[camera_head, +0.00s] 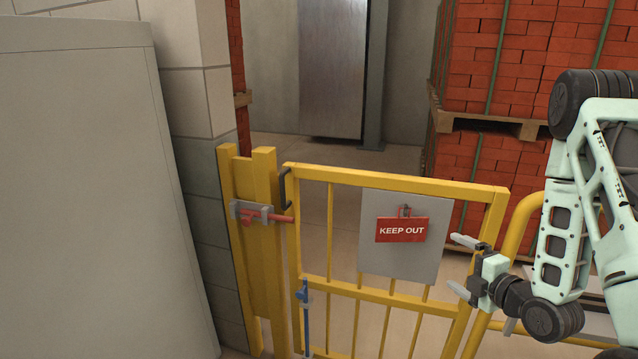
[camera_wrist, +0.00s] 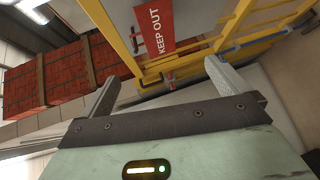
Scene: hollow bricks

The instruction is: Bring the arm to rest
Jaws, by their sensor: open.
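My gripper (camera_head: 461,266) is at the right of the head view, in front of the lower right part of the yellow gate. Its two fingers are spread apart with nothing between them. In the wrist view my gripper (camera_wrist: 158,92) is also open and empty, with the gate beyond it. My arm comes in from the right edge of the head view.
A yellow gate (camera_head: 397,179) carries a red KEEP OUT sign (camera_head: 402,229) on a grey plate. A red-handled bolt (camera_head: 265,216) spans the post and gate. A blue-handled rod (camera_head: 303,296) hangs low. Brick stacks (camera_head: 500,60) stand behind. A grey cabinet (camera_head: 90,200) fills the left.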

